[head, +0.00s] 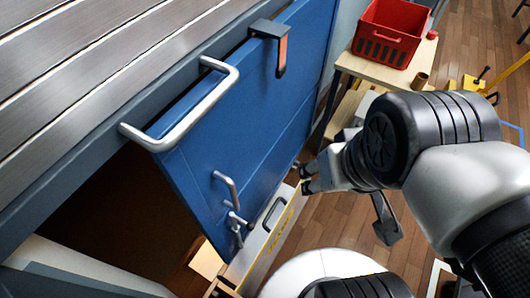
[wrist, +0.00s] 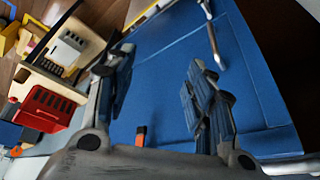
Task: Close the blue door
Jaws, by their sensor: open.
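The blue door (head: 262,115) stands ajar, tilted in the head view, with a dark opening at its lower left. A slim silver handle (head: 226,187) is on its face near the lower edge; the handle also shows in the wrist view (wrist: 211,45). My gripper (head: 305,179) is to the right of the door's lower part. In the wrist view its open fingers (wrist: 160,75) are spread in front of the blue door (wrist: 155,100), with nothing between them. Whether they touch the door I cannot tell.
A large silver bar handle (head: 185,110) is by the slatted metal surface (head: 90,55). A dark hook with an orange face (head: 281,55) hangs over the door's upper edge. A red crate (head: 388,32) sits on a wooden table (head: 365,68). Wooden floor lies right.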

